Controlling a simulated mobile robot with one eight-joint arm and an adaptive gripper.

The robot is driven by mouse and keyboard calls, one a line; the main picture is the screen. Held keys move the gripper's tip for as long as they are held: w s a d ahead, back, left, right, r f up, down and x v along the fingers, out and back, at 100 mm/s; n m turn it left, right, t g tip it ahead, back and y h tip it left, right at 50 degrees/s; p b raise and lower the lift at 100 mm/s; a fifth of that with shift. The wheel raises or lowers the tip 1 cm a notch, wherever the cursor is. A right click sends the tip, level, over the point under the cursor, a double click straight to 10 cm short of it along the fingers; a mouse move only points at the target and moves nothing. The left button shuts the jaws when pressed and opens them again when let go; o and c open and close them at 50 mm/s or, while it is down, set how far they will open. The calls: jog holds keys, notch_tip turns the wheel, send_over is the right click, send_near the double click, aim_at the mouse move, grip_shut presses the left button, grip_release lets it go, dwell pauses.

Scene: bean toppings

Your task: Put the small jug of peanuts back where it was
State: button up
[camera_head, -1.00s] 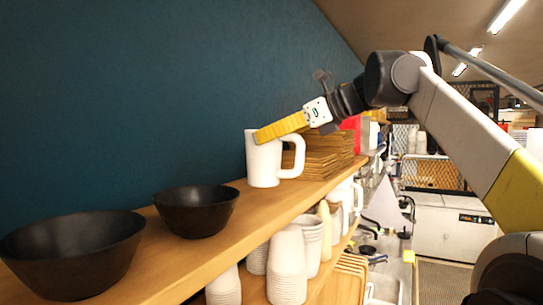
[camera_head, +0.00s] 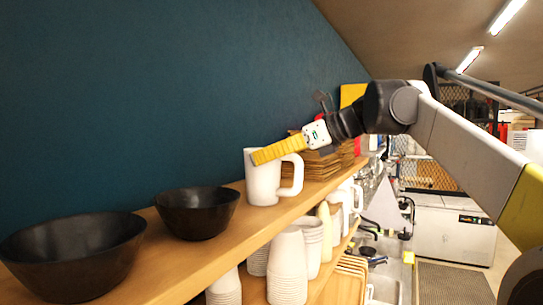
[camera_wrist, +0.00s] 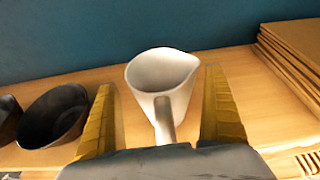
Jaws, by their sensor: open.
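The small white jug (camera_head: 262,186) appears upright on the wooden shelf (camera_head: 165,245), between the black bowls and a stack of brown boards. The wrist view shows the jug (camera_wrist: 148,98) from above, its handle pointing toward me and its spout to the right. I see only a pale inside and cannot make out peanuts. My gripper (camera_head: 256,157) is at the jug's upper part. In the wrist view, its two yellow fingers are spread open on either side of the jug and handle, with visible gaps.
A small black bowl (camera_head: 196,214) and a larger one (camera_head: 72,255) stand to the left. The brown boards (camera_head: 318,165) are close on the right. A dark blue wall (camera_head: 150,90) rises behind. Stacked white cups (camera_head: 287,265) sit below the shelf.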

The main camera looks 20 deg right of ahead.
jog(key=b+v, duration=0.1)
jog(key=v, duration=1.1)
jog(key=shift+r, duration=0.15)
